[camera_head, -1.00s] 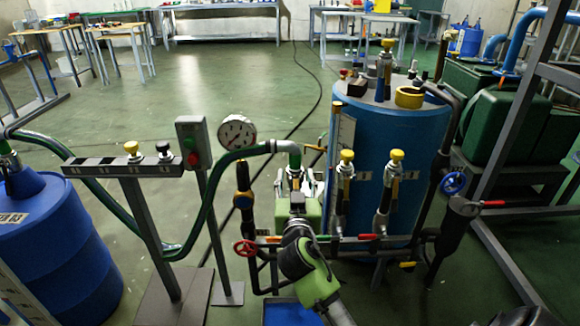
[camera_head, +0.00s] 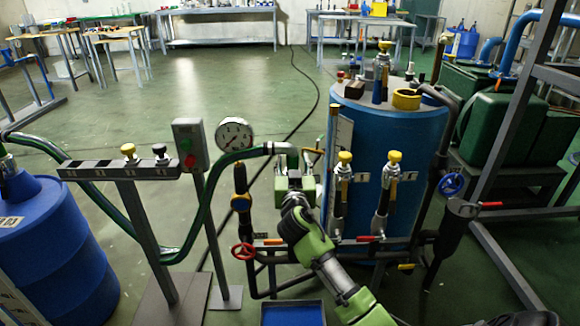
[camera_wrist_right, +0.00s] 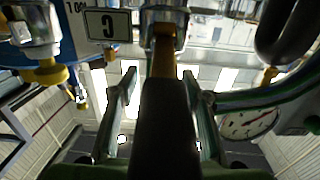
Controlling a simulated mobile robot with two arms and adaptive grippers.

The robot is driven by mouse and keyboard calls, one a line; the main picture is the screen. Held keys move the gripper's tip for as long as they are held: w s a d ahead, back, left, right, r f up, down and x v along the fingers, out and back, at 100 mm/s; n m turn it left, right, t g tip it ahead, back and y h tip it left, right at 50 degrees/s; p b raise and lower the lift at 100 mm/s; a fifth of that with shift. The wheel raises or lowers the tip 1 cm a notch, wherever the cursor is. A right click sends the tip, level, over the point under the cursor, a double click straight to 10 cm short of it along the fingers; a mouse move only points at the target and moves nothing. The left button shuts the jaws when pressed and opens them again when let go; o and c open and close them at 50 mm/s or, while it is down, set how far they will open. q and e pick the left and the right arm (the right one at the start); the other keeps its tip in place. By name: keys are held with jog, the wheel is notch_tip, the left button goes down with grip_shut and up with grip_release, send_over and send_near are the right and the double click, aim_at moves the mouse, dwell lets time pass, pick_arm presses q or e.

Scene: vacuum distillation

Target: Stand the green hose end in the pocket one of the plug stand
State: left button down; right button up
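A gap shows at left; contact at right is unclear.
The blue tank (camera_head: 385,150) with two yellow-topped plugs stands right of the gripper. A pressure gauge (camera_head: 234,135), a switch box (camera_head: 190,145) and a red valve wheel (camera_head: 243,251) are at left. A blue tray (camera_head: 292,313) lies below. A blue drum (camera_head: 55,240) stands far left.

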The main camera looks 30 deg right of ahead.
grip_shut()
jog(key=shift+r, duration=0.15)
